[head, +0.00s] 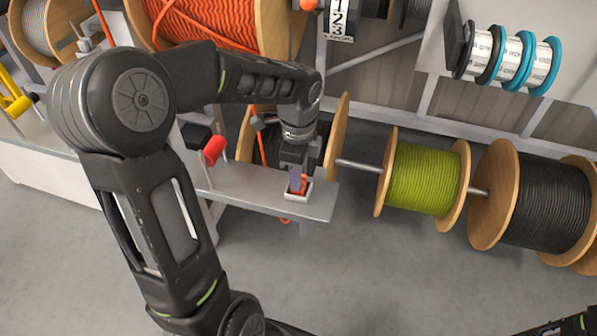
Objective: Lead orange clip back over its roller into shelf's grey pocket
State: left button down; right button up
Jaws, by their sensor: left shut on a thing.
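My left gripper (297,182) points down into a small pale grey pocket (299,197) on the metal shelf. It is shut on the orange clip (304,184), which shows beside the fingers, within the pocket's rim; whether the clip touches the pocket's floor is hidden. An orange cable (261,148) comes down behind my left wrist, and a bit of orange shows below the shelf's front edge. A red-orange roller (214,149) stands on the shelf left of the pocket. My right gripper is out of the frame.
The shelf (245,187) has bare room left of the pocket. A large orange cable reel (205,22) stands behind. A yellow-green reel (422,178) and a black reel (540,200) sit on a rod at right. The floor in front is clear.

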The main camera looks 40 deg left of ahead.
pick_arm(q)
jog(key=shift+f, duration=0.1)
jog(key=c, duration=1)
grip_release()
notch_tip(320, 180, up, 8)
jog(key=shift+f, duration=0.1)
jog(key=shift+d, duration=0.1)
dwell(0.6)
